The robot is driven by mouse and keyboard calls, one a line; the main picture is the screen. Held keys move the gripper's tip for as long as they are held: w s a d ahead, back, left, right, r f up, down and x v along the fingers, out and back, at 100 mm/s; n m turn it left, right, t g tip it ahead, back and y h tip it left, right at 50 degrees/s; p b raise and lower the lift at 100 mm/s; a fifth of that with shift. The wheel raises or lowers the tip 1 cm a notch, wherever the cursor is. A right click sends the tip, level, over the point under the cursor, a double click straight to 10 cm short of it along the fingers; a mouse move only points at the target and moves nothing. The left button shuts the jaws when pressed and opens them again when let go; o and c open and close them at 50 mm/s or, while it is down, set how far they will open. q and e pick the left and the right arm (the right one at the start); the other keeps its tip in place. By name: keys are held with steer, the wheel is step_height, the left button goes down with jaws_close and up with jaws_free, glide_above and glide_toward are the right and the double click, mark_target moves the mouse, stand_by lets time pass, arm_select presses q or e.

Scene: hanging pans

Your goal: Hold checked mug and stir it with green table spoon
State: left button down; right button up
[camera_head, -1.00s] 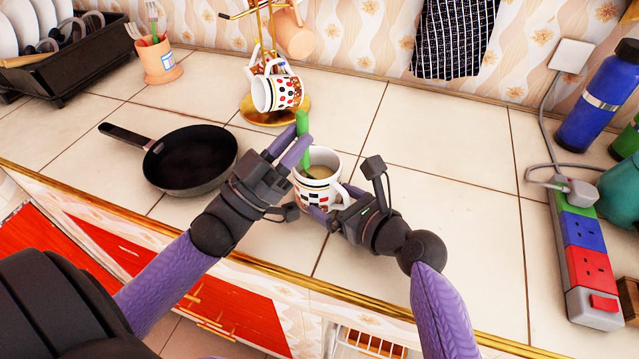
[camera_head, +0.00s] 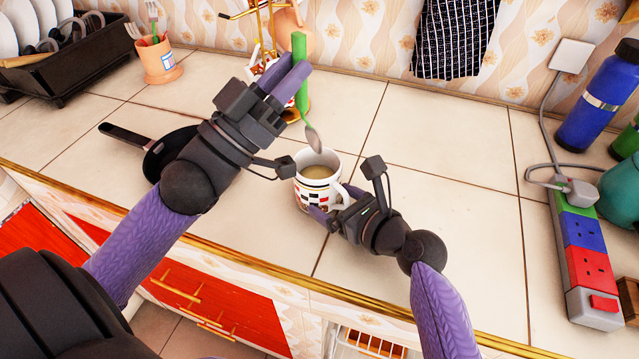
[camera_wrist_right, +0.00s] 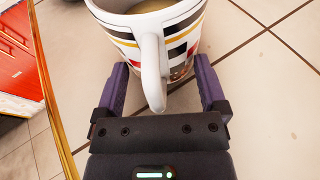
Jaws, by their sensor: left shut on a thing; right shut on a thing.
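The checked mug (camera_head: 316,180) stands upright on the counter with a pale brown drink in it. My right gripper (camera_head: 328,212) is shut on the mug; in the right wrist view the fingers (camera_wrist_right: 163,85) lie on both sides of the mug (camera_wrist_right: 187,42), with its handle between them. My left gripper (camera_head: 293,80) is shut on the green handle of the table spoon (camera_head: 300,70). The spoon is held upright, and its metal bowl (camera_head: 313,137) hangs just above the mug's far rim, apart from the drink. The left arm hides part of the pan.
A black pan (camera_head: 170,150) lies left of the mug. A mug stand (camera_head: 265,30) with hanging mugs is behind the spoon. A power strip (camera_head: 588,255) and blue bottle (camera_head: 600,95) are at right. The counter between mug and strip (camera_head: 460,190) is clear.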

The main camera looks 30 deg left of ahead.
stand_by(0.3)
steer(key=o, duration=1)
steer(key=shift+c, duration=0.2)
